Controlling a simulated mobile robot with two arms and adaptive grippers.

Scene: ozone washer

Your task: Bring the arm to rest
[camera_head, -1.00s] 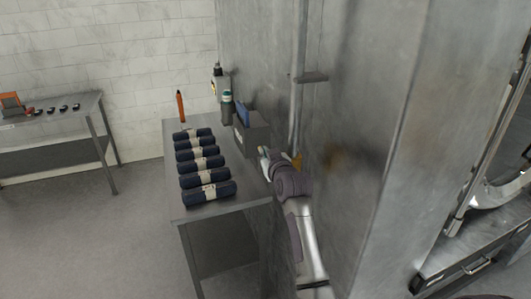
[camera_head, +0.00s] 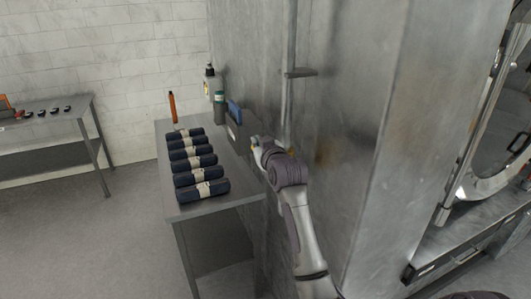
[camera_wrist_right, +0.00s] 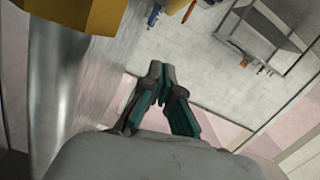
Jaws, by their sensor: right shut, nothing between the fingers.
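My right arm (camera_head: 301,230) rises from the bottom of the head view beside the metal cabinet wall. Its gripper (camera_head: 258,148) is at the right edge of the small metal table, near the grey box, and is small and partly hidden by the wrist. In the right wrist view the gripper (camera_wrist_right: 160,78) has its dark, green-lined fingers together at the tips, with nothing between them. My left gripper is not in view.
Several dark rolled bundles (camera_head: 194,165) lie on the metal table (camera_head: 188,210). A grey box (camera_head: 237,133), bottles (camera_head: 219,108) and an orange stick (camera_head: 173,107) stand behind. The tall metal cabinet wall (camera_head: 350,130) is close on the right. A second table (camera_head: 50,152) stands far left.

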